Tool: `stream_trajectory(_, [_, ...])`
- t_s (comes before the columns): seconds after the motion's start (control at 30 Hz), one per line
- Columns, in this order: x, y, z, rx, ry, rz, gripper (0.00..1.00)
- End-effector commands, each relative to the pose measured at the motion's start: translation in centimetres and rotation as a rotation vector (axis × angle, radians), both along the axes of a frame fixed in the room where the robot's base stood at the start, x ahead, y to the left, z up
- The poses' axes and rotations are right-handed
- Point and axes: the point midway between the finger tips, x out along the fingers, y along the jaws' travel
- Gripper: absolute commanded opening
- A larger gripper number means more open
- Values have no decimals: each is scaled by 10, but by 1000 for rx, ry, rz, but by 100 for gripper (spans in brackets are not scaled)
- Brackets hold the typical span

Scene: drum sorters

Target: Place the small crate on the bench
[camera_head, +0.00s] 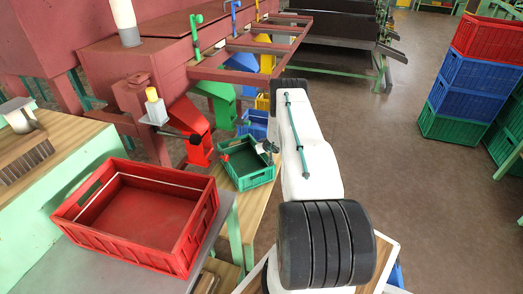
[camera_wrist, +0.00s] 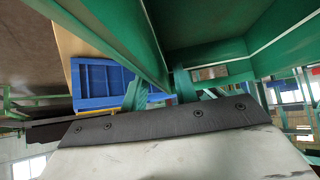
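The small green crate (camera_head: 262,179) is in the middle of the head view, over a narrow wooden bench top (camera_head: 250,207). Whether it touches the wood or hangs just above it is unclear. My gripper (camera_head: 266,147) is at the crate's right rim, at the end of my white arm. In the wrist view the two green fingers (camera_wrist: 160,92) stand on either side of the crate's wall (camera_wrist: 115,35) and look shut on it. The dark crate inside fills the upper right of that view; the fingertips are partly hidden.
A large red crate (camera_head: 83,217) stands on a grey table at lower left. A red machine with colored chutes (camera_head: 193,130) is behind the small crate. A blue crate (camera_wrist: 100,84) is near the gripper. Stacked crates (camera_head: 470,75) stand at right; the floor between is clear.

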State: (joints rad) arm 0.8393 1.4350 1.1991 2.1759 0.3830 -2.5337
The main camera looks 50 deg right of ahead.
Motion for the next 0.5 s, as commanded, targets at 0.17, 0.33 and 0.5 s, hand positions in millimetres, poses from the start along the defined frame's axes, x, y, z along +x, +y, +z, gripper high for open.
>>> stream_trajectory(0.17, [-5, 1, 9, 1, 0, -1, 29])
stream_trajectory(0.33, [-25, 9, 31, 1, 0, -2, 29])
stream_trajectory(0.5, [-50, 20, 58, 1, 0, -1, 29])
